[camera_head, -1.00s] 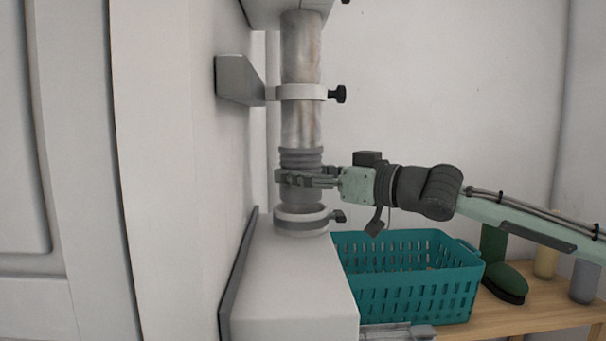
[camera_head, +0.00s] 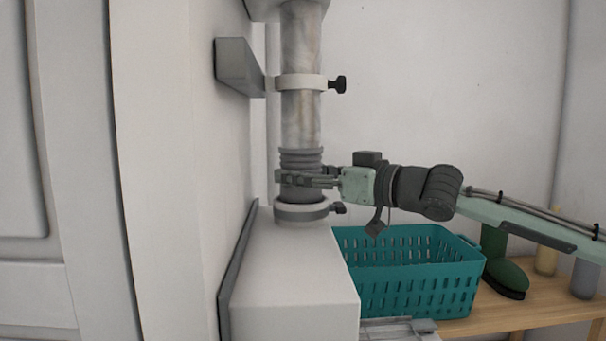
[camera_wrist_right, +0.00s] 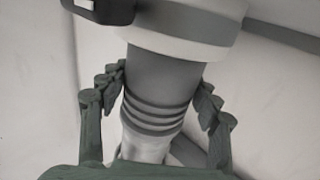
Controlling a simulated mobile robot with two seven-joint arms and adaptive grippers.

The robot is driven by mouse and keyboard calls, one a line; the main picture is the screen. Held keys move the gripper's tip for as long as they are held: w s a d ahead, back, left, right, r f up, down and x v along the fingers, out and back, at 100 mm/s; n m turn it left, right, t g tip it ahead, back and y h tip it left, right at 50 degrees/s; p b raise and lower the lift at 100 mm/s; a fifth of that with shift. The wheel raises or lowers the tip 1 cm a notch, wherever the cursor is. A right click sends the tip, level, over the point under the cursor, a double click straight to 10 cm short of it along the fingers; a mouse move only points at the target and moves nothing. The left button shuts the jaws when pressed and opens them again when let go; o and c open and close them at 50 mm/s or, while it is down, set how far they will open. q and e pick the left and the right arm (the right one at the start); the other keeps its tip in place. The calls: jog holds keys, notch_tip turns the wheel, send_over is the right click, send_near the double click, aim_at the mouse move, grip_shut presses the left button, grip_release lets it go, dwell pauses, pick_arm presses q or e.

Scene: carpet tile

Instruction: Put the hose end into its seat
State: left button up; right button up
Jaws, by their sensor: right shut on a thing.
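The hose end is a dark grey ribbed cuff (camera_head: 301,158) below a pale mottled pipe (camera_head: 301,118), standing upright. My right gripper (camera_head: 300,180) is shut on it from the right, with a finger on either side. The seat is a white and grey ring (camera_head: 301,210) with a black knob, on top of a white box. The cuff's lower end meets the ring's upper rim, and its bottom edge is hidden there. In the right wrist view, the cuff (camera_wrist_right: 162,90) reaches the ring (camera_wrist_right: 185,32) between my fingers. My left gripper is not in view.
A white clamp band (camera_head: 301,83) with a black knob holds the pipe higher up, on a grey wall bracket (camera_head: 238,66). A teal basket (camera_head: 410,280) stands to the right on a wooden table (camera_head: 545,308), beside a green brush-like object (camera_head: 505,275). A white wall is close on the left.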

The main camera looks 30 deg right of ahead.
aim_at(303, 147)
jog(key=shift+f+b, duration=1.7)
jog(key=shift+f, duration=0.1)
jog(key=o, duration=1.3)
jog(key=shift+a+f, duration=0.1)
jog(key=shift+f, duration=0.05)
notch_tip(303, 147, up, 10)
jog(key=shift+r, duration=0.25)
